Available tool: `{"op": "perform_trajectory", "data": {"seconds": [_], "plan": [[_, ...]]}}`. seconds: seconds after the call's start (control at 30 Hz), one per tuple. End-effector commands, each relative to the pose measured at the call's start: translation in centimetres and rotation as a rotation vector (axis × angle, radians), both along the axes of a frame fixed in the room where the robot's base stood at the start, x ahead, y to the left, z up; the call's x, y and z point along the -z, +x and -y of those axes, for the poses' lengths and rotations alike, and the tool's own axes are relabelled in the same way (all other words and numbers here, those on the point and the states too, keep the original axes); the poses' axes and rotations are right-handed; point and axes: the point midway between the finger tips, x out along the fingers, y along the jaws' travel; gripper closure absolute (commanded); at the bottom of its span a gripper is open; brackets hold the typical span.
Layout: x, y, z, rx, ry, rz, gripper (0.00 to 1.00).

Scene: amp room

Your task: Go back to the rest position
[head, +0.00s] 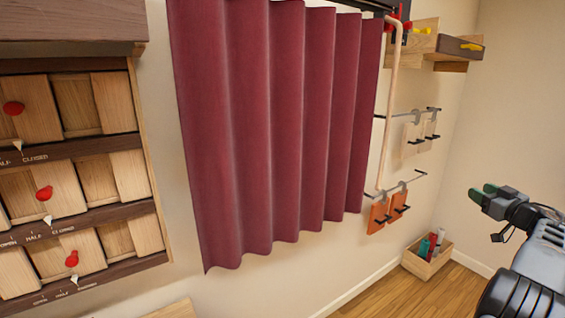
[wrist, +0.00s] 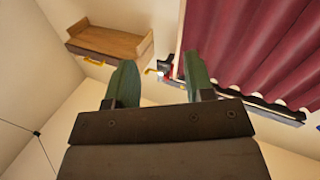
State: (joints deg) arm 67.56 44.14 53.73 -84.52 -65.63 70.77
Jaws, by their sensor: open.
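My gripper (head: 484,193) is at the right side of the head view, out in the air in front of the right wall. Its green fingers point left and touch nothing that I can see. In the wrist view my gripper (wrist: 160,85) shows its two green fingers apart, with nothing between them. The wrist view looks upward past the fingers to the walls and ceiling.
A dark red curtain (head: 270,130) hangs mid-wall. Left of it is a wooden cabinet (head: 75,150) with sliding panels and red knobs. Right are a wooden shelf box (head: 425,40), rails with orange tags (head: 378,215), and a floor crate (head: 425,268) with bottles.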

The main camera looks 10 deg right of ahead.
Motion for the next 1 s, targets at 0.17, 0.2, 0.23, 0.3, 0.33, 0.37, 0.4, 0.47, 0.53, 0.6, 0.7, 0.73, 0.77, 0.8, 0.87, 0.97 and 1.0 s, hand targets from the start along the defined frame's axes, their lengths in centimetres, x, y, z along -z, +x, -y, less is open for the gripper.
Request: {"op": "perform_trajectory", "data": {"seconds": [0.17, 0.2, 0.23, 0.3, 0.33, 0.37, 0.4, 0.47, 0.53, 0.6, 0.7, 0.73, 0.77, 0.8, 0.87, 0.97, 1.0], "plan": [[2.2, -0.7, 3.4, 0.208, -0.019, 0.005, 0.52], [2.6, -1.0, 4.2, 0.265, -0.022, 0.002, 0.52], [2.9, -1.4, 4.8, 0.31, -0.024, -0.002, 0.52], [3.6, -2.0, 5.7, 0.419, -0.025, -0.021, 0.52], [4.0, -2.3, 6.1, 0.469, -0.022, -0.036, 0.52], [4.3, -2.5, 6.2, 0.519, -0.02, -0.052, 0.52], [4.8, -2.6, 6.0, 0.588, -0.011, -0.083, 0.52], [5.7, -2.8, 5.1, 0.692, 0.01, -0.152, 0.52], [6.9, -2.8, 2.4, 0.799, 0.049, -0.271, 0.52], [8.5, -2.8, -2.1, 0.862, 0.105, -0.424, 0.52], [10.8, -3.4, -9.9, 0.871, 0.181, -0.649, 0.52], [11.4, -3.6, -12.2, 0.861, 0.201, -0.708, 0.52], [12.0, -4.0, -14.5, 0.844, 0.22, -0.765, 0.52], [12.6, -4.4, -17.7, 0.816, 0.242, -0.838, 0.52], [13.5, -5.3, -22.3, 0.763, 0.27, -0.94, 0.52], [14.8, -7.3, -30.1, 0.65, 0.306, -1.089, 0.52], [15.2, -8.2, -33.0, 0.598, 0.316, -1.139, 0.52]]}}
